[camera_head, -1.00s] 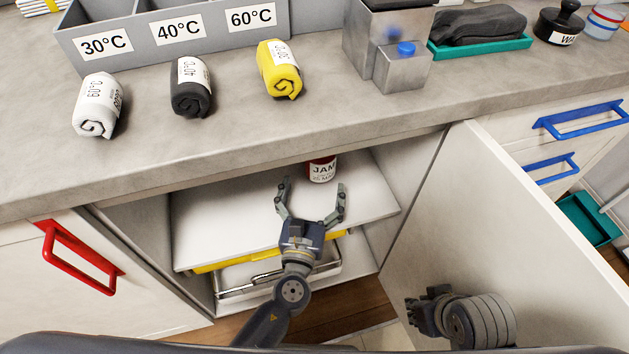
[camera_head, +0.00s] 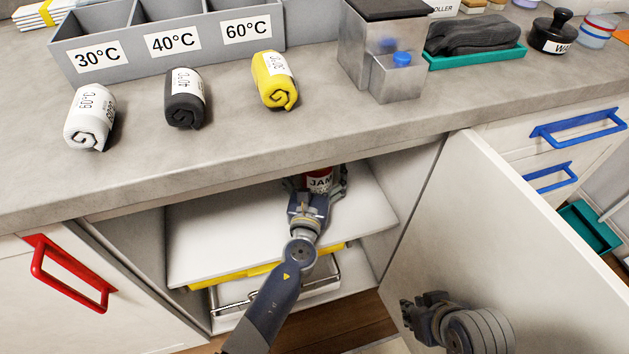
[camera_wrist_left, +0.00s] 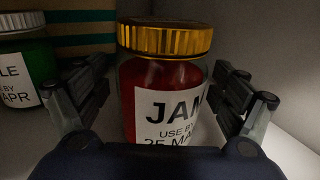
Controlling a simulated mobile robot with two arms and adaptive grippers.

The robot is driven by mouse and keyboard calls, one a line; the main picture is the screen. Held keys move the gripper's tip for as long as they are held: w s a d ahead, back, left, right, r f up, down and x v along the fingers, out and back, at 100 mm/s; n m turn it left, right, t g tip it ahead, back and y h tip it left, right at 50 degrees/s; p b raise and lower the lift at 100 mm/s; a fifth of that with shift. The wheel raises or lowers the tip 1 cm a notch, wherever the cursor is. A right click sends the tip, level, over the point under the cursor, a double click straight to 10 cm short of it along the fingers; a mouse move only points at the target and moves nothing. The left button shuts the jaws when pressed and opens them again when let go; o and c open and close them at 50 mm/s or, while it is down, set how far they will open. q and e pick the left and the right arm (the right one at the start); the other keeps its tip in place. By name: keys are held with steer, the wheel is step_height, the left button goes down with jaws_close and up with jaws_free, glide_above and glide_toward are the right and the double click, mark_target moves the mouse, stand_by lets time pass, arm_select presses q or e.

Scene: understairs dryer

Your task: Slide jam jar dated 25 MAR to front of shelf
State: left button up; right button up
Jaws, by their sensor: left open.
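The jam jar with a gold lid and a white label reading "USE BY 25 MA…" (camera_wrist_left: 165,85) stands upright in the left wrist view. My left gripper (camera_head: 319,184) reaches into the cupboard, open, with one finger on each side of the jar; a gap shows beside the fingers in the left wrist view. The upper shelf (camera_head: 220,235) is white. My right gripper (camera_head: 415,316) hangs low by the open door, seen side-on; its finger opening is unclear.
A green jar with an APR label (camera_wrist_left: 22,75) stands left of the jam jar, by a striped box (camera_wrist_left: 80,30). The countertop (camera_head: 230,150) overhangs the shelf. The open cupboard door (camera_head: 480,220) stands to the right. The front left of the shelf is clear.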

arm_select(q)
steer(key=shift+w, duration=0.25)
arm_select(e)
steer(key=shift+w, duration=0.25)
arm_select(q)
steer(key=c, duration=1.6)
steer(key=shift+s, duration=0.1)
arm_select(e)
steer(key=shift+s, duration=0.15)
